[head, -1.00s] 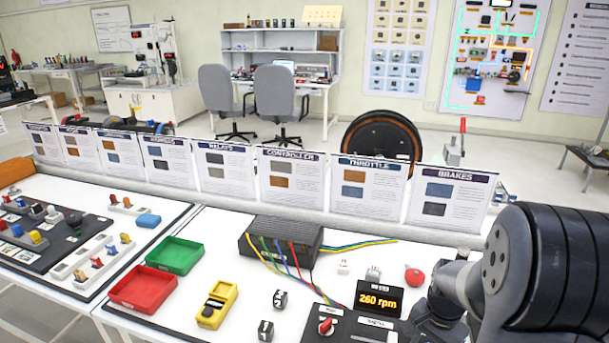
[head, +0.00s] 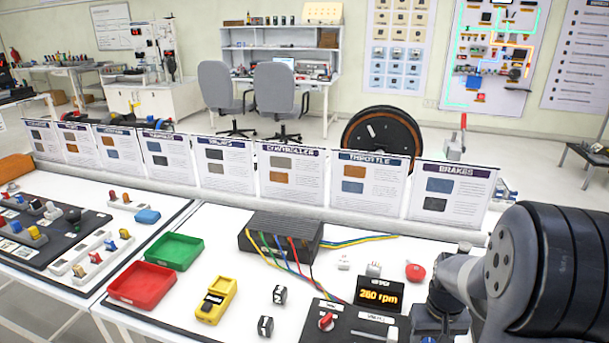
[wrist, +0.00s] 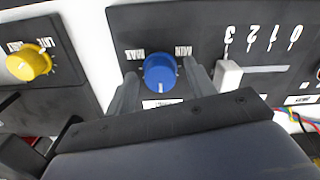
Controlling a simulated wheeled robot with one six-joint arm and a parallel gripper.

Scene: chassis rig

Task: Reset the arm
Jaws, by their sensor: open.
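My gripper (wrist: 160,78) is open in the wrist view. Its two dark fingers stand on either side of a blue knob (wrist: 161,71) on a black panel (wrist: 208,20). I cannot tell whether either finger touches the knob. The knob's white mark points toward the bottom of the picture. In the head view my arm reaches down at the lower right. The fingers are not clearly seen there.
A white slider (wrist: 228,76) stands near the 3 of its scale, close to the right finger. A yellow knob (wrist: 29,62) is at left.

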